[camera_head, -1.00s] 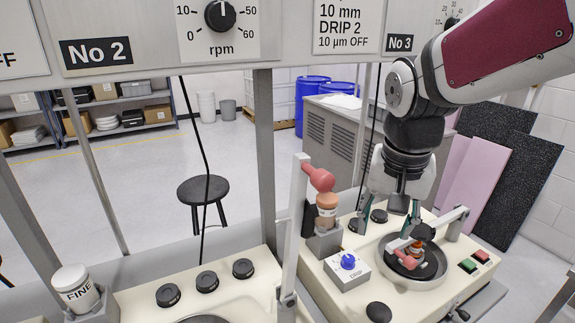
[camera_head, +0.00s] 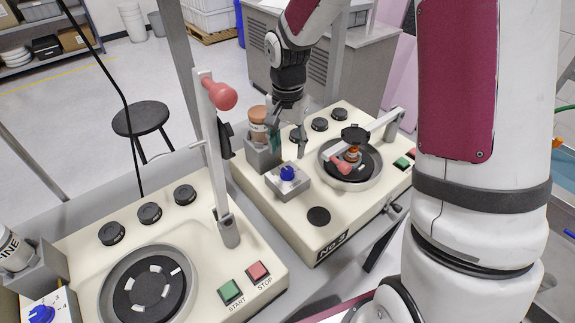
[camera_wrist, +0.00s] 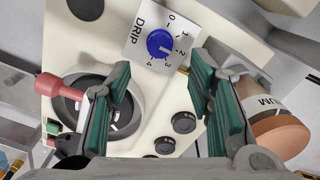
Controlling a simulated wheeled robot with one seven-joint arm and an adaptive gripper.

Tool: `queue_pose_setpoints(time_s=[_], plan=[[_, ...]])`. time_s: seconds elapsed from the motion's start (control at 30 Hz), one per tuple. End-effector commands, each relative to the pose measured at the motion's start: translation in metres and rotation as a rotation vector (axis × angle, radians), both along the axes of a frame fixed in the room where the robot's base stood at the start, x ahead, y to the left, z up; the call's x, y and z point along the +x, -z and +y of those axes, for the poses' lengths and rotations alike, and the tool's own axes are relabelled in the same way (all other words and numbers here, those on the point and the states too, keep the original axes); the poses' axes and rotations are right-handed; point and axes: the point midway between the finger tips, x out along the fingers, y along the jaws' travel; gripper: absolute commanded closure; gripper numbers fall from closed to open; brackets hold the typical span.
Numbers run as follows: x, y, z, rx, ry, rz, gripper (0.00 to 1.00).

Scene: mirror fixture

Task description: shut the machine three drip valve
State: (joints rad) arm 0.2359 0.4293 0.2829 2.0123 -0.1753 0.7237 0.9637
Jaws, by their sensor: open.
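The machine three drip valve is a blue knob (camera_head: 287,173) on a light box (camera_head: 289,188) at the left of the machine marked No 3 (camera_head: 331,247). In the wrist view the knob (camera_wrist: 160,43) sits on a plate labelled DRIP with marks 0 to 4. Its white pointer seems to face between 2 and 3. My gripper (camera_head: 284,118) is over the machine's far left part, behind the knob and partly hidden. In the wrist view my gripper (camera_wrist: 158,72) is open and empty, its teal-padded fingers spread either side, with the knob beyond the gap, not touched.
A brown-topped bottle (camera_head: 258,124) stands in a holder beside the valve; it shows close to the right finger in the wrist view (camera_wrist: 279,135). A plate with a red-handled arm (camera_head: 341,164) is right of the valve. Machine two's raised red-handled arm (camera_head: 220,94) stands left.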

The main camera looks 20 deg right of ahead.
Motion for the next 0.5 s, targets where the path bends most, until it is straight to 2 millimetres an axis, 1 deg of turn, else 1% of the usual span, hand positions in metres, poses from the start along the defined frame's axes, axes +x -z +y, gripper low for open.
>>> queue_pose_setpoints(time_s=[0.03,0.1,0.23,0.4,0.5], plan=[[-0.001,0.011,0.0,0.0,-0.001,0.006,0.52],[-0.002,0.025,0.0,0.001,-0.001,0.005,0.52],[-0.002,0.048,0.0,0.0,-0.001,0.004,0.52],[-0.001,0.069,0.0,-0.001,-0.001,0.001,0.52],[-0.001,0.076,0.0,-0.001,-0.001,0.001,0.52]])
